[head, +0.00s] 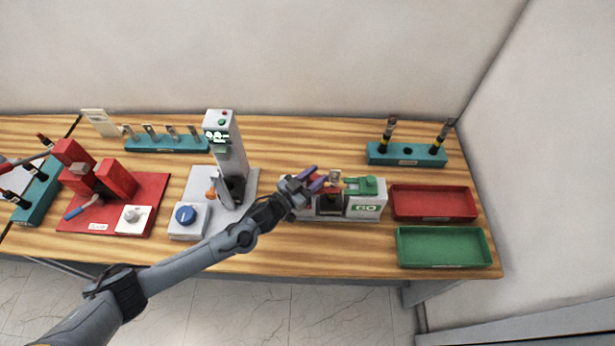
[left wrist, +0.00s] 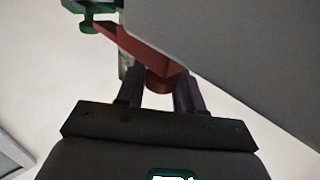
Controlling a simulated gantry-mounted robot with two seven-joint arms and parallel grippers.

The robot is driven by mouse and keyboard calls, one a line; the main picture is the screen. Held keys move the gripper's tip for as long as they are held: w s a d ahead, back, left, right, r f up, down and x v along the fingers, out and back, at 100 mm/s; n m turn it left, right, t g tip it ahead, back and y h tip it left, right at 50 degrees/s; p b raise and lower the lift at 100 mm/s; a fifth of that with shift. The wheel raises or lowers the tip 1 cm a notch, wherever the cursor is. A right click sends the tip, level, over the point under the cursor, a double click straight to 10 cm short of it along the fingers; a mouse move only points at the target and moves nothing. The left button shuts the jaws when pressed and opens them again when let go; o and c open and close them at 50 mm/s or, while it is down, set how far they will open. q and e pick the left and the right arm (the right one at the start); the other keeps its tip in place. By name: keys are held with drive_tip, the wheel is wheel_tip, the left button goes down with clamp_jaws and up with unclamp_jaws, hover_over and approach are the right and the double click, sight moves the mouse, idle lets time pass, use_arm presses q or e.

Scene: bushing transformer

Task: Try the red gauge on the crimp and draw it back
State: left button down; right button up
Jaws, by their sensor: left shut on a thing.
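My left gripper (head: 320,181) is over the left part of the white gauge stand (head: 368,213). In the left wrist view its two dark purple fingers (left wrist: 160,92) are shut on the red gauge (left wrist: 140,52), a flat bar with a rounded end between them. A small metal crimp piece (head: 335,177) stands upright at the middle of the stand, just right of the fingertips. I cannot tell whether the red gauge touches it. The green gauge (head: 360,186) rests on the stand's right part, above a GO label. My right gripper is not in view.
A red tray (head: 433,217) and a green tray (head: 444,265) lie right of the stand, both empty. A teal rack (head: 406,160) with two dark probes is behind. A grey press (head: 229,150) stands left, and a red fixture (head: 150,190) lies farther left.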

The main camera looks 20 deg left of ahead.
use_arm(q)
drive_tip(key=shift+a, duration=0.1)
drive_tip(key=c, duration=1)
unclamp_jaws()
drive_tip(key=shift+o, duration=0.7)
drive_tip(key=b+v, duration=0.1)
drive_tip(key=v, duration=1)
drive_tip(key=shift+f, duration=0.1)
